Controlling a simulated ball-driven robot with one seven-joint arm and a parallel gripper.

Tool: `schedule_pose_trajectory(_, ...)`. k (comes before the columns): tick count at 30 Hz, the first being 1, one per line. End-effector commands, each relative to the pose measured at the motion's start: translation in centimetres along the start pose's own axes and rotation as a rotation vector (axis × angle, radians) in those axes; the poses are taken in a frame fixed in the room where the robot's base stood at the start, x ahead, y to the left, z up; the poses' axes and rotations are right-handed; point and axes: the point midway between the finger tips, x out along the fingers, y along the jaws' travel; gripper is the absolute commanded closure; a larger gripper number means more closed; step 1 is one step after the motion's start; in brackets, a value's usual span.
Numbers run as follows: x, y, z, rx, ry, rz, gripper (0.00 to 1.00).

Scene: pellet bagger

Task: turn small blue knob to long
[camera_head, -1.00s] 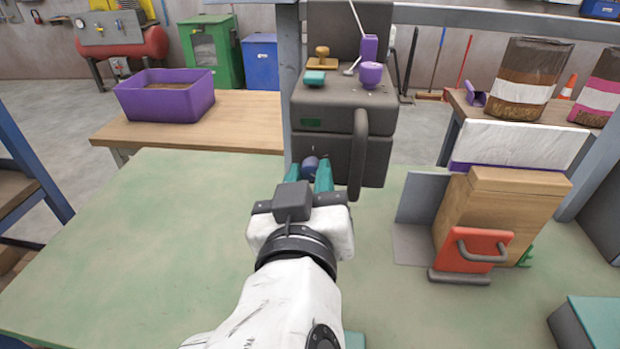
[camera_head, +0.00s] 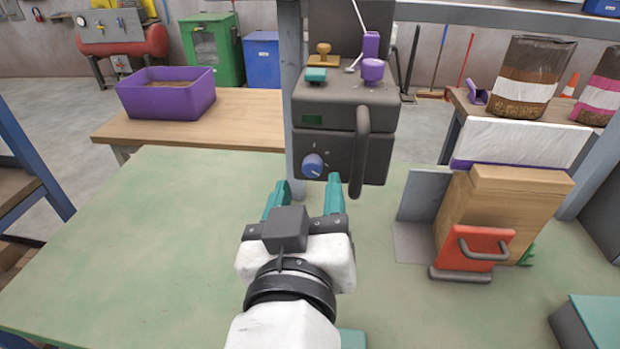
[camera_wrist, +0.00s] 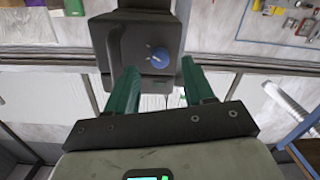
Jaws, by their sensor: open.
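The small blue knob (camera_head: 313,166) sits on the lower left of the front face of the dark grey machine (camera_head: 343,151). Small pale marks surround the knob, too small to read. The knob also shows in the wrist view (camera_wrist: 160,57), with a light pointer line on its face. My gripper (camera_head: 306,187) has teal fingers, spread apart and empty. It is below and in front of the knob, not touching it. In the wrist view the open fingers (camera_wrist: 158,80) stand either side below the knob.
A dark vertical handle (camera_head: 361,150) stands out from the machine just right of the knob. A wooden box with a red front (camera_head: 474,249) stands right on the green table (camera_head: 130,240). The table's left side is clear. A purple bin (camera_head: 168,98) sits behind.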

Motion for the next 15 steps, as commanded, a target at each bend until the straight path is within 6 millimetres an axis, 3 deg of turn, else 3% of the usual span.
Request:
schedule_pose_trajectory(3, -2.5, -0.1, 0.0, 0.001, 0.001, -0.006, 0.47)
schedule_pose_trajectory(9, -5.7, -0.1, 0.0, 0.0, 0.001, -0.005, 0.47)
schedule_pose_trajectory(15, -7.0, -0.1, 0.1, 0.0, -0.001, -0.002, 0.47)
